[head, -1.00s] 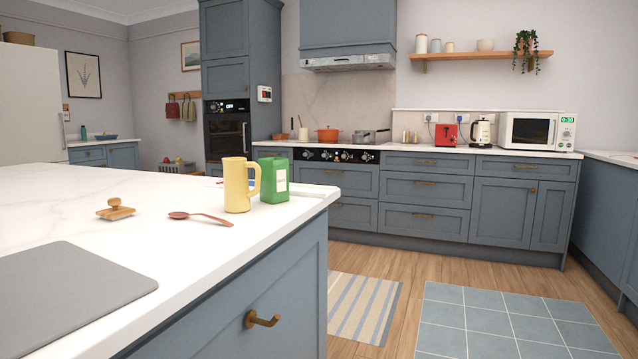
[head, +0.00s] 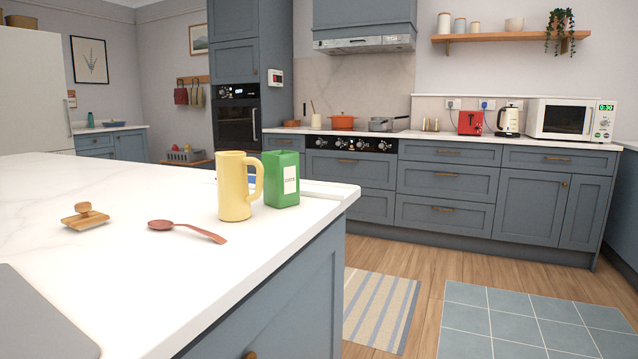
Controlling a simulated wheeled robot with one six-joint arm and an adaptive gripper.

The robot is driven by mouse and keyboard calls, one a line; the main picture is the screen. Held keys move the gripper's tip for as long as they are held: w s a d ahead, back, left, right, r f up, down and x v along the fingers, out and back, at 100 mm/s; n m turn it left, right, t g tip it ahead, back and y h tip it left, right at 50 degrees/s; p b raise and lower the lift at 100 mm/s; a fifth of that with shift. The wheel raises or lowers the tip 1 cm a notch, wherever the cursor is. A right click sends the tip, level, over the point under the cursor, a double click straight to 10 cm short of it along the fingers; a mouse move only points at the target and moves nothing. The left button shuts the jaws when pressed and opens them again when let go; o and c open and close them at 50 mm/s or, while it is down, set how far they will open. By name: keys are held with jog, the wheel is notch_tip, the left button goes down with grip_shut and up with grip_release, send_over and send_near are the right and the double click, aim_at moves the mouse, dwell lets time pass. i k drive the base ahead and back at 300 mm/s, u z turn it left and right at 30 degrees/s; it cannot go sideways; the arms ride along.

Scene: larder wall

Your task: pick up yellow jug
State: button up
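The yellow jug (head: 234,187) stands upright on the white island worktop (head: 120,190), near its far right corner. Its handle points right, towards a green canister (head: 282,179) with a white label that stands close behind and to the right. My gripper is not in view, so whether it is open or shut does not show.
A red-brown spoon (head: 187,230) and a wooden stamp-like block (head: 86,216) lie left of the jug. A grey board (head: 40,320) lies at the near left. Wooden floor with a striped rug (head: 380,308) and a blue tiled mat (head: 530,320) is open at the right.

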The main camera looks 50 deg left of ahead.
aim_at(234, 198)
jog(key=z, duration=0.15)
jog(key=k, duration=0.6)
jog(key=u, duration=1.7)
